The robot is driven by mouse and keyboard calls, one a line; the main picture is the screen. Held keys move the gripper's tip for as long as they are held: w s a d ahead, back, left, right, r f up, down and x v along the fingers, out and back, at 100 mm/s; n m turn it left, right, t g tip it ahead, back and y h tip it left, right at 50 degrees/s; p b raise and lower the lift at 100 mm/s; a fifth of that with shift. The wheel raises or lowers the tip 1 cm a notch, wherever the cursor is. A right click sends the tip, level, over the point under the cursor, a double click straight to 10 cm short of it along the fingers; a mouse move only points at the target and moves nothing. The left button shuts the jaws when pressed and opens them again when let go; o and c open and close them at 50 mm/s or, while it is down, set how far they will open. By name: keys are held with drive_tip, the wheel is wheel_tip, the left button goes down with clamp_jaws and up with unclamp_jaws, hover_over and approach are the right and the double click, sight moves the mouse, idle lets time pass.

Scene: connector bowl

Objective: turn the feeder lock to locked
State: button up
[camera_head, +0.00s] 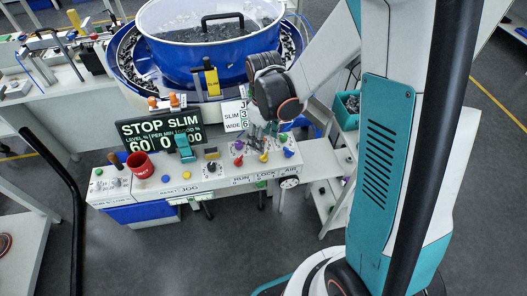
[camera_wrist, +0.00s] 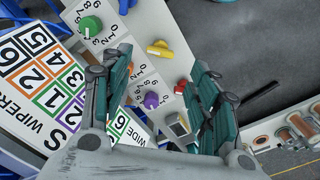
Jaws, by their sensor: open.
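The control panel (camera_head: 215,172) has a front edge lettered RUN, LOCK and AIR. A small green part (camera_head: 262,184) sits under the LOCK lettering; its setting is too small to read. My gripper (camera_head: 266,132) hangs above the right part of the panel, apart from that front edge. In the wrist view my gripper (camera_wrist: 162,65) is open and empty, with teal fingers. Between the fingers show a yellow lever knob (camera_wrist: 160,49), a purple knob (camera_wrist: 152,100) and a red knob (camera_wrist: 182,86). I cannot tell which control is the feeder lock.
A blue bowl feeder (camera_head: 205,50) stands behind the panel. A SLIM/WIDE card (camera_head: 234,116) stands close beside my gripper. A green knob (camera_wrist: 90,26) is further left. Floor in front is clear.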

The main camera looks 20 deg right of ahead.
sight(264, 157)
wheel_tip(264, 157, down, 7)
drive_tip(key=shift+r+b, duration=0.1)
drive_tip(key=shift+b, duration=0.7)
drive_tip(key=c, duration=1.1)
